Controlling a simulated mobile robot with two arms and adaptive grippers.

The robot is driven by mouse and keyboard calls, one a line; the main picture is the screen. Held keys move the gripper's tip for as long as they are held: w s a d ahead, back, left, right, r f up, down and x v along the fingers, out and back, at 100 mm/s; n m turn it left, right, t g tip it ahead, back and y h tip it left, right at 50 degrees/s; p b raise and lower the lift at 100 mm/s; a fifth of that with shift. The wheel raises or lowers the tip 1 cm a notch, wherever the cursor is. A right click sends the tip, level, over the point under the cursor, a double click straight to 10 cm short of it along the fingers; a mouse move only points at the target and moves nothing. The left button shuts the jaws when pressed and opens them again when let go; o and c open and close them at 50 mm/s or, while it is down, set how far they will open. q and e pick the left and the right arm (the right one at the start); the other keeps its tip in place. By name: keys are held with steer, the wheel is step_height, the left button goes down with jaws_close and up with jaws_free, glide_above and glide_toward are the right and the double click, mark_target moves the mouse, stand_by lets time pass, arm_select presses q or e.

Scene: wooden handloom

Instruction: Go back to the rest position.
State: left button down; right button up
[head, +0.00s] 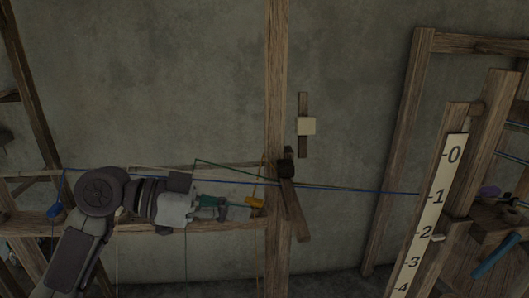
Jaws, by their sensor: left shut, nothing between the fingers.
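My left arm comes in from the lower left, and its gripper (222,208) points right, in front of the loom's horizontal beam and left of the upright wooden post (277,80). Its fingers are shut and hold nothing. They look small and dark, and their tips lie near a small orange piece (255,201) by the post; I cannot tell if they touch it. My right gripper is not in view.
A blue cord (350,190) runs across the view, passing close to my left gripper. A green cord (235,168) slants above it. A numbered scale (438,197) stands on the wooden frame at right. A blue rod (496,256) lies at far right. Bare wall lies behind.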

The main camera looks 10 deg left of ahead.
arm_select(q)
steer(key=s+f+n+t+y, duration=0.1)
steer(key=s+f+n+y, duration=0.15)
steer(key=f, duration=0.95)
steer(key=s+f+n+t+y, duration=0.1)
steer(key=s+f+n+y, duration=0.2)
steer(key=f, duration=0.9)
steer(key=s+a+f+n+g+y, duration=0.1)
steer(key=s+a+f+n+y, duration=0.3)
steer(key=s+f, duration=0.35)
steer(key=s+a+f+n+g+y, duration=0.1)
steer(key=s+a+f+n+y, duration=0.2)
steer(key=s+a+f+y, duration=0.45)
step_height(320, 180, down, 21)
steer(key=s+g+h+p, duration=0.2)
steer(key=h, duration=0.1)
steer(key=s+a+f+p, duration=0.2)
steer(key=s+f, duration=1.2)
steer(key=s, duration=0.2)
steer(key=shift+s+f+m+g, duration=0.4)
steer(key=shift+m, duration=0.05)
steer(key=shift+a, duration=0.1)
